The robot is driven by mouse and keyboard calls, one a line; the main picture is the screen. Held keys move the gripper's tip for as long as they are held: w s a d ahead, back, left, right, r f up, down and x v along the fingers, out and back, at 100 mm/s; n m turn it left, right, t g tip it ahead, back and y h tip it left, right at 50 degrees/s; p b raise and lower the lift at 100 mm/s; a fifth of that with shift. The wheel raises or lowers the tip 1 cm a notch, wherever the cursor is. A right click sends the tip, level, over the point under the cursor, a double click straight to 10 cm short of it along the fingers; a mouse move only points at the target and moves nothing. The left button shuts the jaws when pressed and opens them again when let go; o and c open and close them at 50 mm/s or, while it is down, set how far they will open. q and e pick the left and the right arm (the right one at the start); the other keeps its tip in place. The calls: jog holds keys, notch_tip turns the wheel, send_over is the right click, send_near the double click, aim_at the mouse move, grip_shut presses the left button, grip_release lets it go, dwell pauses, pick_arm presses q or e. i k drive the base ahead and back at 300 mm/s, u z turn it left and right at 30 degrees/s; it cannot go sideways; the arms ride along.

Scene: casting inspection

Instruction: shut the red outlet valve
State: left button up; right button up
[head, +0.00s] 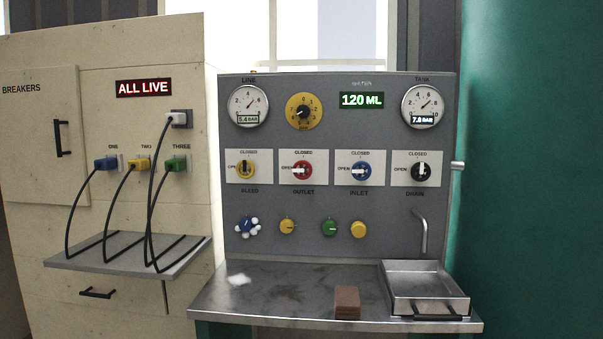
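The red outlet valve (303,170) is on the grey panel in the head view, second from the left in the row of valves, above the label OUTLET. Its pale handle lies roughly level and points left toward the word OPEN; CLOSED is printed above it. Neither of my grippers shows in the head view.
A metal tray (398,299) and brown block (347,303) are on the steel bench (270,295). Cables hang from the breaker cabinet (50,130) at left.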

aim_at(303, 170)
jog(key=u, duration=0.45)
jog(key=i, duration=1.3)
jog(key=z, duration=0.45)
